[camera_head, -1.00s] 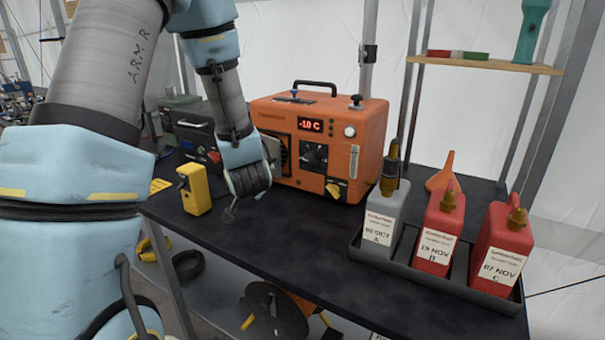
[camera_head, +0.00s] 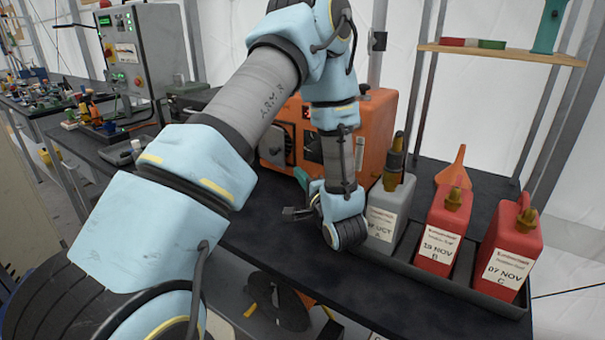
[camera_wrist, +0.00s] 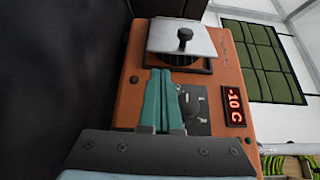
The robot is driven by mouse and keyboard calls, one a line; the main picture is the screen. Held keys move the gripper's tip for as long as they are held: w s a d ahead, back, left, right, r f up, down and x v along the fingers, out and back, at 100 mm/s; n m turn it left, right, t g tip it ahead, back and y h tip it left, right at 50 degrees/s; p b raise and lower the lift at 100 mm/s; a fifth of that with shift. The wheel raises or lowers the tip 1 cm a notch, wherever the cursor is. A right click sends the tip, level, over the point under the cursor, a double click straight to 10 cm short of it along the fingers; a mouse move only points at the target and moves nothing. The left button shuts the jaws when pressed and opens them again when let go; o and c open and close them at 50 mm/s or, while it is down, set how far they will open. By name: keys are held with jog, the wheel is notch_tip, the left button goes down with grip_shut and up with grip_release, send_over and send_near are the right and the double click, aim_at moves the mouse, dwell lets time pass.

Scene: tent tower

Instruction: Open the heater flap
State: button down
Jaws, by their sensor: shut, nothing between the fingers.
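The orange heater (camera_head: 375,125) stands on the black table, partly hidden behind my arm. Its flap (camera_head: 271,146) is a light grey plate at the left of its front. In the wrist view the flap (camera_wrist: 166,38) carries a black knob (camera_wrist: 185,36), and part of a dark grille shows along the edge nearest my fingers. I cannot tell how far the flap stands out from the front. My gripper (camera_head: 290,212) is shut and empty, low in front of the heater.
A grey canister (camera_head: 385,205) stands close right of my gripper, with red canisters (camera_head: 440,230) (camera_head: 505,255) beside it in a black tray (camera_head: 430,280). An orange funnel (camera_head: 453,172) is behind them. The tabletop (camera_head: 235,215) left of my gripper is mostly clear.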

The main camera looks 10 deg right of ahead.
jog(key=w, duration=0.2)
jog(key=w+p, duration=0.1)
jog(key=w, duration=0.1)
jog(key=w+a+p, duration=0.1)
jog(key=w, duration=0.2)
jog(key=shift+a, duration=0.1)
